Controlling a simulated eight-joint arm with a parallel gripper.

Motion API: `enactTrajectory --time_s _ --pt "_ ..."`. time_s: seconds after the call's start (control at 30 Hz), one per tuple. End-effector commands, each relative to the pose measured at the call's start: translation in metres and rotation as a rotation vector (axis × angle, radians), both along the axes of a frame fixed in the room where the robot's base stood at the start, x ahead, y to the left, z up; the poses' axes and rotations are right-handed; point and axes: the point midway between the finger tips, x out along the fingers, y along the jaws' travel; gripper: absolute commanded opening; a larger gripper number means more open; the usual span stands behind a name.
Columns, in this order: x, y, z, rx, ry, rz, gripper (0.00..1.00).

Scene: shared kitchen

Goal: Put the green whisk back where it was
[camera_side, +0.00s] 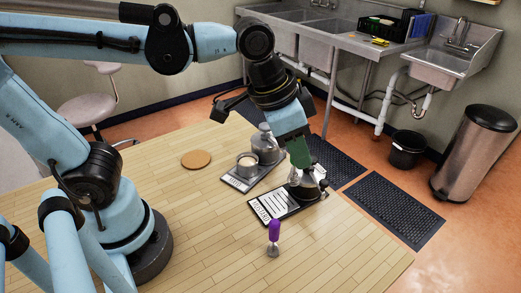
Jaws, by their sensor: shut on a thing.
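My gripper (296,136) is shut on the green whisk (299,153), pointing down above the right part of the table. Only the whisk's green part shows clearly; its lower end merges with the metal ware below, so I cannot tell whether it touches anything. A black labelled board (259,216) with a white lined sheet lies under this spot. A metal pot (307,187) with a dark handle stands at the board's far right end. A purple whisk (274,232) stands upright on the wooden table in front of the board.
A second labelled board (233,183) holds a cup (247,165) and a metal kettle (265,149) to the left. A round cork mat (196,159) lies further left. The wooden table (340,240) is clear at the front right, up to its edge. Sinks and bins stand beyond.

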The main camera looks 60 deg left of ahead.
Motion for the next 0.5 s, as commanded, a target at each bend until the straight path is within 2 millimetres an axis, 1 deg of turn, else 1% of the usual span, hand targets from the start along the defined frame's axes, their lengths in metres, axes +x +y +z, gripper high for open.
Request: enactTrajectory --time_s 0.03,0.2,0.33,0.4,0.5 --pt "-0.010 -0.018 -0.002 0.001 0.002 -0.073 0.00" --pt "-0.045 -0.066 -0.007 0.006 0.006 -0.288 0.00" --pt "-0.073 -0.095 -0.010 0.009 0.009 -0.433 0.00" --pt "-0.087 -0.106 -0.011 0.010 0.010 -0.499 0.00" --pt "-0.102 -0.118 -0.012 0.011 0.011 -0.567 0.00"
